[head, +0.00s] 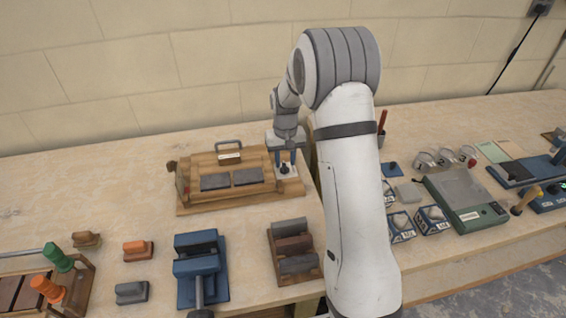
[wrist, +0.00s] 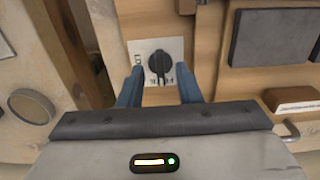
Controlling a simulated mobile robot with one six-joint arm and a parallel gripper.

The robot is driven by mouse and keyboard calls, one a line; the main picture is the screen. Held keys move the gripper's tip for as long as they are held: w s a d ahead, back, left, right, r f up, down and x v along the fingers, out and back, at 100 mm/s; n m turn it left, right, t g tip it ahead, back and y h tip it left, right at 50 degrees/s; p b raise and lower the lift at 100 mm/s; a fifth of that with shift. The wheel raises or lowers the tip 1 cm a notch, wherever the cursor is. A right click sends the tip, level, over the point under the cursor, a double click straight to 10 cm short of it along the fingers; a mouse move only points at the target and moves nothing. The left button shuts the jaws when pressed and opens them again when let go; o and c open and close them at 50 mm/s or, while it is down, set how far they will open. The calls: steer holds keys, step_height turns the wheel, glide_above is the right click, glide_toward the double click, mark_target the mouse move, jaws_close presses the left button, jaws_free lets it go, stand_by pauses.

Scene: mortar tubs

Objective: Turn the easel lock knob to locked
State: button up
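The easel lock knob (wrist: 160,62) is a black round knob with a short pointer, on a white label plate (wrist: 150,47) on the wooden easel. Its pointer appears to face the lower edge of the wrist view; the lettering is partly hidden and hard to read. My gripper (wrist: 160,75) is open, with its blue fingers left and right of the knob and visible gaps at both sides. In the head view my gripper (head: 286,158) points down over the right end of the easel (head: 198,188), where the plate shows below the fingers. I cannot tell the fingertips' height relative to the knob.
Two dark slabs (head: 247,177) lie on the easel, with a handle behind them. A rack of blocks (head: 290,225) and a blue vise-like tool (head: 201,268) stand in front. A grey-green device (head: 463,198) and small boxes lie to the right.

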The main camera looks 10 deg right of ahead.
steer(key=shift+f, duration=1)
steer(key=shift+c, duration=0.3)
